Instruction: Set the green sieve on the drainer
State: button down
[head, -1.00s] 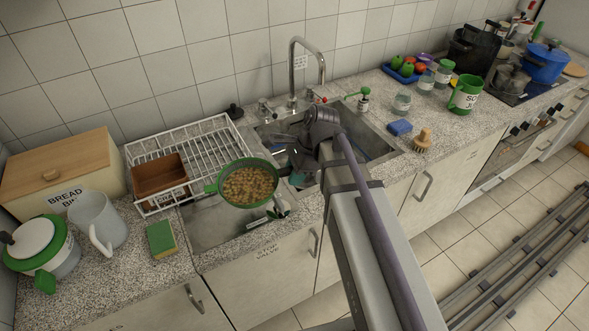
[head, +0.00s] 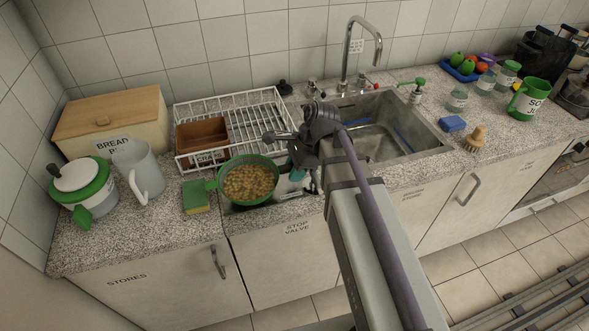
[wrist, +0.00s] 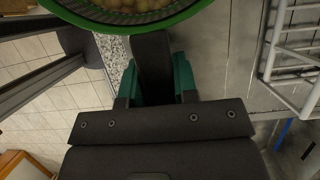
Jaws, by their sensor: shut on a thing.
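The green sieve (head: 250,182), full of pale tan round bits, is held level above the metal board in front of the drainer. The drainer is a white wire rack (head: 262,108) standing left of the sink. My gripper (head: 294,172) is to the right of the sieve. In the wrist view, its teal fingers (wrist: 156,78) are shut on the sieve's dark handle, and the sieve's rim (wrist: 125,22) shows at the top. The drainer's wires (wrist: 292,62) appear at the right there, apart from the sieve.
A brown crate (head: 203,134) occupies the drainer's left part; its right part is empty. A sponge (head: 195,197) lies left of the sieve. A grey jug (head: 138,170), a lidded pot (head: 82,188) and a bread bin (head: 112,122) stand further left. The tap (head: 350,55) rises behind the sink.

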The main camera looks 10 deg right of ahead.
jog(key=shift+f, duration=0.7)
jog(key=shift+f+b, duration=0.3)
jog(key=shift+b, duration=0.25)
jog(key=c, duration=0.8)
grip_release()
jog(key=p+v, duration=1)
jog(key=v, duration=0.1)
jog(key=shift+a+r, duration=0.1)
